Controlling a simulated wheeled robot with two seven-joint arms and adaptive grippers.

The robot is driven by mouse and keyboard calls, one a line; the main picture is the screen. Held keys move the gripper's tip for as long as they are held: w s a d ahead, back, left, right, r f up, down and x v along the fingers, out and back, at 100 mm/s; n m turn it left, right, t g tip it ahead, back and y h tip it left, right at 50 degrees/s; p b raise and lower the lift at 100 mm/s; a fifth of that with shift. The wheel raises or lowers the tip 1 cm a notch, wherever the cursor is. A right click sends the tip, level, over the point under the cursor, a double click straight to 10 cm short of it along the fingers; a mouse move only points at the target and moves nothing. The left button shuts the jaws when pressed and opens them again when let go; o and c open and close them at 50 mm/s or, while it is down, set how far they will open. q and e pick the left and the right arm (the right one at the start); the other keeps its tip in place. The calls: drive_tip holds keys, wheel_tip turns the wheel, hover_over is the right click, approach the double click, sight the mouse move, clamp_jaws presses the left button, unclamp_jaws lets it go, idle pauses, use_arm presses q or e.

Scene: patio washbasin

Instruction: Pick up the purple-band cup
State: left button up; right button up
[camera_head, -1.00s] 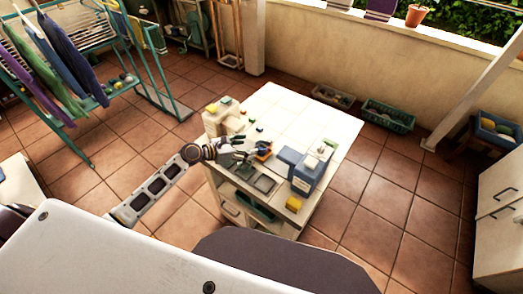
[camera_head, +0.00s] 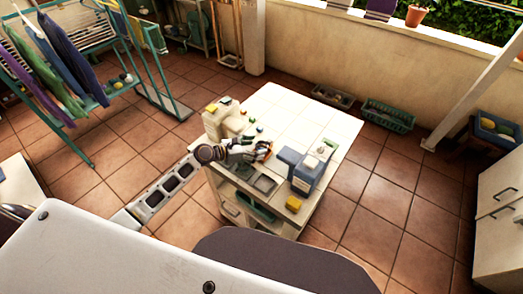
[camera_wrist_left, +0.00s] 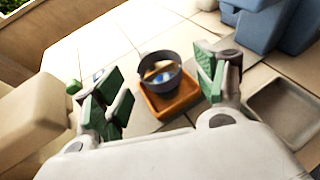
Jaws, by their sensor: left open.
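A dark, purplish-grey cup (camera_wrist_left: 157,78) stands upright on a small orange tray (camera_wrist_left: 182,103) in the left wrist view. Something blue and tan shows inside the cup. No separate band can be made out on it. My left gripper (camera_wrist_left: 163,84) is open, with its green-padded fingers on either side of the cup and gaps between pads and cup. In the head view my left gripper (camera_head: 257,152) is over the near part of the white worktop (camera_head: 300,112) and largely hides the cup and tray. My right gripper is not in view.
A blue-grey box-like unit (camera_head: 306,168) stands right of the gripper, and a cream block-shaped object (camera_head: 224,121) stands to its left. The far worktop is clear.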

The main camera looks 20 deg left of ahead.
use_arm(q)
drive_tip(key=shift+w+d+f, duration=0.2)
drive_tip(key=shift+w+d, duration=0.2)
drive_tip(key=shift+w, duration=0.05)
drive_tip(key=shift+w+d, duration=0.1)
drive_tip(key=shift+c, duration=0.2)
drive_tip(key=c, duration=1.1)
drive_tip(key=shift+o, duration=0.2)
